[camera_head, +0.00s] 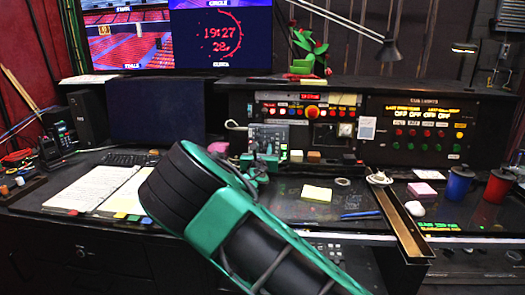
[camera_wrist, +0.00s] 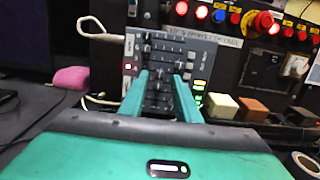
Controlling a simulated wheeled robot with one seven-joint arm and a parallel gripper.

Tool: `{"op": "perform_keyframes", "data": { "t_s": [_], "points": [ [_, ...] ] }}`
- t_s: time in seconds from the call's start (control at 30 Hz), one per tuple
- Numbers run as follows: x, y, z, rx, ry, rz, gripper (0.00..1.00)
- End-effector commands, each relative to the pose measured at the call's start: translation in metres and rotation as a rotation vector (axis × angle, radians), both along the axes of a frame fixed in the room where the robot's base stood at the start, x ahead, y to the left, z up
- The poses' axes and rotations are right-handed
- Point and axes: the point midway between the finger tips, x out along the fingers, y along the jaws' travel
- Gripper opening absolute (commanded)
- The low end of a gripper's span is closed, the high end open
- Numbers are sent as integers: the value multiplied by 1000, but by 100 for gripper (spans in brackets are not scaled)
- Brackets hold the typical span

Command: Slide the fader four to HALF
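The fader panel (camera_wrist: 160,50) is a grey unit with several dark slider caps in slots, seen ahead of me in the wrist view. It also shows in the head view (camera_head: 268,133), partly hidden by my arm. My gripper (camera_wrist: 162,76) is in front of the panel, with its two green fingers apart and fader slots showing between them. I see nothing held. The fingers hide parts of the panel's lower half. The fader numbers and a HALF mark are too small to read, and I cannot tell whether the fingers touch a cap.
A red button (camera_wrist: 265,23) and lit buttons sit above and right of the panel. Beige (camera_wrist: 222,105) and brown (camera_wrist: 252,109) blocks stand right of it. A pink object (camera_wrist: 72,77) lies left. Open notebooks (camera_head: 95,188) and mugs (camera_head: 458,183) stand on the desk.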

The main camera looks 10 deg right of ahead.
Motion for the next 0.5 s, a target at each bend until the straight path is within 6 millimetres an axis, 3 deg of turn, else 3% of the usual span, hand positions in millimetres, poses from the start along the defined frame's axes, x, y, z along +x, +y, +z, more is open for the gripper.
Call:
{"op": "perform_keyframes", "data": {
  "t_s": [0.3,0.5],
  "points": [
    [-56,19,-1,0,2,2,30],
    [-78,26,-1,-2,2,0,30]
  ]
}}
